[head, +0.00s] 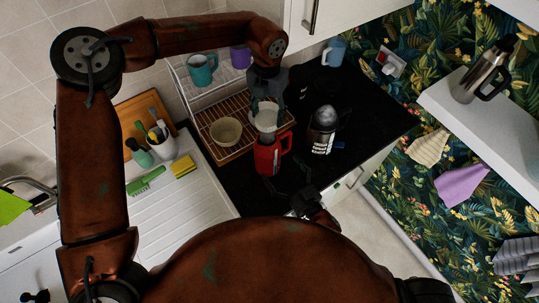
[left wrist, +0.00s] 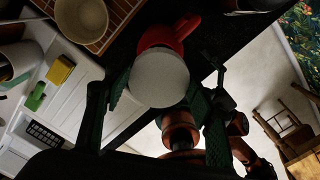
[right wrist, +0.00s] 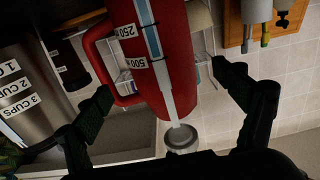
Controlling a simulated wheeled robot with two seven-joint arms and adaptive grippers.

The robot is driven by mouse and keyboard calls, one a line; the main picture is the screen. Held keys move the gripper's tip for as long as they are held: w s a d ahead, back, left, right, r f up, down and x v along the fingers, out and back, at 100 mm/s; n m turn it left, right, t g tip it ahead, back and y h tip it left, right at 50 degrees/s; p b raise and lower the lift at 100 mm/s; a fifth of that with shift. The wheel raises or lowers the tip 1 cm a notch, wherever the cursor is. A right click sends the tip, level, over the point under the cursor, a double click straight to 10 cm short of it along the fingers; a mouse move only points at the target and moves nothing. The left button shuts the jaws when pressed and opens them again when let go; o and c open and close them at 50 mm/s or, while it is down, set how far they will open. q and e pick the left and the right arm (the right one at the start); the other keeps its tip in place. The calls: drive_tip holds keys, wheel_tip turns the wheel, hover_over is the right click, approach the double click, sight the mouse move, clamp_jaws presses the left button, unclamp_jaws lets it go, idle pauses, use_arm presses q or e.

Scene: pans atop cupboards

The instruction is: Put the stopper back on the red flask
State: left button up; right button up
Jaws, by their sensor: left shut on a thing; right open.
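The red flask (head: 267,158) stands upright on the black counter, its handle to the right in the head view. The white round stopper (head: 265,121) is just above its top, in my left gripper (head: 266,104). In the left wrist view the stopper (left wrist: 159,79) sits between the fingers and hides the flask's mouth, with the red handle (left wrist: 187,26) behind. I cannot tell whether the stopper touches the flask. My right gripper (head: 306,200) is open and low at the counter's front edge. In the right wrist view the flask (right wrist: 178,65) shows beyond its spread fingers, not gripped.
A dish rack (head: 206,112) with a bowl (head: 226,132) and mugs is to the left. A yellow sponge (head: 183,166) and green brush (head: 146,181) lie on the white drainer. Bare black counter lies farther right.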

sight(276, 163)
use_arm(q)
drive_tip(key=shift+s+r, duration=0.25)
drive_tip(key=shift+s, duration=0.3)
use_arm(e)
drive_tip(key=x, duration=0.2)
drive_tip(key=shift+w+a+r, duration=0.15)
drive_tip(key=shift+a+r, duration=0.05)
drive_tip(key=shift+a, duration=0.2)
use_arm(q)
drive_tip(key=shift+w+f, duration=0.15)
drive_tip(key=shift+w, duration=0.15)
use_arm(e)
drive_tip(key=x, duration=0.2)
drive_tip(key=shift+w+f, duration=0.15)
drive_tip(key=shift+w, duration=0.2)
use_arm(q)
drive_tip(key=shift+w, duration=0.15)
use_arm(e)
drive_tip(key=shift+w+a+f, duration=0.1)
drive_tip(key=shift+w+a, duration=0.1)
drive_tip(key=shift+w, duration=0.15)
drive_tip(key=shift+w+a, duration=0.1)
use_arm(q)
drive_tip(key=shift+s, duration=0.25)
drive_tip(key=shift+w, duration=0.1)
